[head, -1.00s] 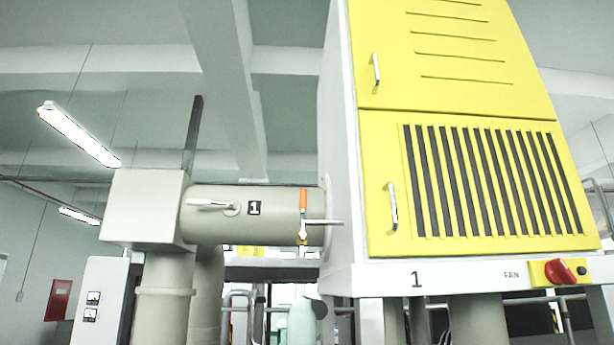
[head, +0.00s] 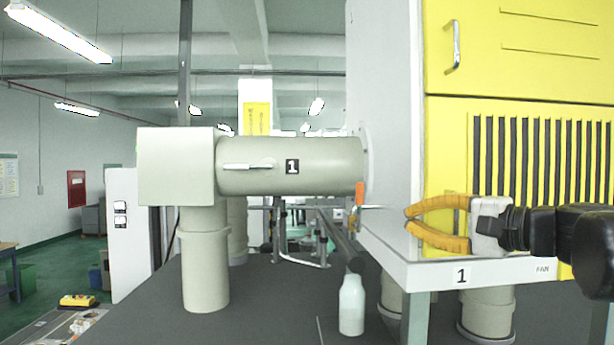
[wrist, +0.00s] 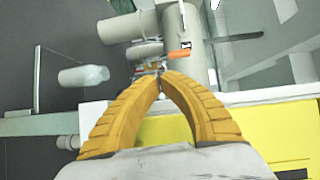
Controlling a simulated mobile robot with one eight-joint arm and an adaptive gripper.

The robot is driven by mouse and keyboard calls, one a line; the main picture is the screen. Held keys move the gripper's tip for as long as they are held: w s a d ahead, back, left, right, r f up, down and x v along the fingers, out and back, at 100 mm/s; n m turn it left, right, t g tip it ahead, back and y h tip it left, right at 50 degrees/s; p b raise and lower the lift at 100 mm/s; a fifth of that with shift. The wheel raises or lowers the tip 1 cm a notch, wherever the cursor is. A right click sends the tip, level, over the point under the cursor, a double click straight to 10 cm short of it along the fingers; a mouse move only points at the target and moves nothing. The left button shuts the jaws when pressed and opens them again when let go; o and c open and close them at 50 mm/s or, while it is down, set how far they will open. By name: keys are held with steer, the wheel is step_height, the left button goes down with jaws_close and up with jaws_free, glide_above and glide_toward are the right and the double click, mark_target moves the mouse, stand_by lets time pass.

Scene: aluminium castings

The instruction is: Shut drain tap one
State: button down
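Drain tap one has an orange handle (head: 359,193) that stands upright at the right end of the grey-green pipe (head: 325,165) marked 1. In the wrist view the orange handle (wrist: 180,53) lies just beyond my fingertips, slightly right. The tap body below it is small and partly hidden by the fingers. My gripper (head: 408,219), with yellow ribbed fingers, is right of the tap and apart from it. Its fingertips (wrist: 161,75) nearly meet in the wrist view, with nothing visible between them, so it looks shut and empty.
A yellow-fronted cabinet (head: 447,140) on a white ledge (head: 420,274) stands close to my gripper. A pale bottle (head: 351,305) stands below the tap. A white lever (head: 246,166) is on the pipe's side. A thin bar (wrist: 235,38) extends beside the orange handle.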

mark_target(359, 207)
steer(key=r, duration=0.1)
steer(key=d+r, duration=0.1)
steer(key=r, duration=0.1)
steer(key=shift+w+r+t+p, duration=0.1)
steer(key=shift+w+t+p, duration=0.1)
steer(key=shift+t+p, duration=0.1)
steer(key=p+x, duration=0.2)
steer(key=x, duration=0.8)
steer(key=shift+p, duration=0.3)
steer(key=shift+a+r+n+g, duration=0.2)
steer(key=shift+a+n+g, duration=0.2)
steer(key=shift+a, duration=0.1)
